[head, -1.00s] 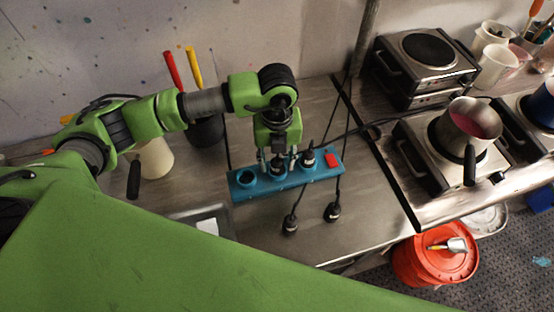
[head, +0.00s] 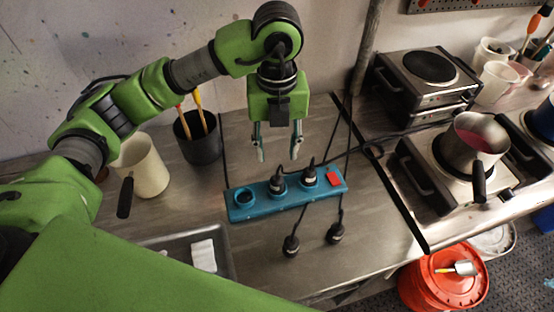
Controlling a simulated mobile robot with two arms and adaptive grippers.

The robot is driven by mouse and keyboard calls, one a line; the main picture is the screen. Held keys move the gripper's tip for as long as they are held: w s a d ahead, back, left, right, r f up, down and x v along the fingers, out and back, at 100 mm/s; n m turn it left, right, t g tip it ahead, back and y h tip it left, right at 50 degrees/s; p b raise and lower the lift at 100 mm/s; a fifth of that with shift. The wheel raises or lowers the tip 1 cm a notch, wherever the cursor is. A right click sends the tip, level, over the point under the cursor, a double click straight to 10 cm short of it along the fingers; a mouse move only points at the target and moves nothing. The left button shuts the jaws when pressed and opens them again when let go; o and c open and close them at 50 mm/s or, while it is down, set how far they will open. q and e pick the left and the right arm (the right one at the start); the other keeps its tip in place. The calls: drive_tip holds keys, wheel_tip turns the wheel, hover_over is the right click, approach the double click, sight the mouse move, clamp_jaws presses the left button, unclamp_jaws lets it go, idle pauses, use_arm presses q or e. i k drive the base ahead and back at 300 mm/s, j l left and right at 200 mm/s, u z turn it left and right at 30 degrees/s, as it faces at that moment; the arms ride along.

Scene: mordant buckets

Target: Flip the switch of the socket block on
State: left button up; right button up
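The blue socket block (head: 262,213) lies on the metal counter in the head view. Its red switch (head: 333,179) is at the right end; whether it is on or off is too small to tell. Two black plugs, a left one (head: 277,183) and a right one (head: 309,174), sit in the block. The leftmost socket (head: 243,197) is empty. My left gripper (head: 279,158) points down above and behind the block, open and empty, left of the switch. My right gripper is not in view.
Two loose plugs (head: 291,244) (head: 335,233) lie in front of the block. A black pot with tool handles (head: 199,146) and a cream jug (head: 147,170) stand left. A hot plate with a steel pot (head: 472,146) is right. A sink (head: 178,243) is at front left.

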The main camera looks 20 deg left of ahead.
sight(334, 178)
drive_tip(key=k+l, duration=0.2)
drive_tip(key=k, duration=0.3)
drive_tip(key=k+l, duration=0.2)
drive_tip(key=k, duration=0.25)
drive_tip(key=k+l, duration=0.2)
drive_tip(key=k, duration=0.3)
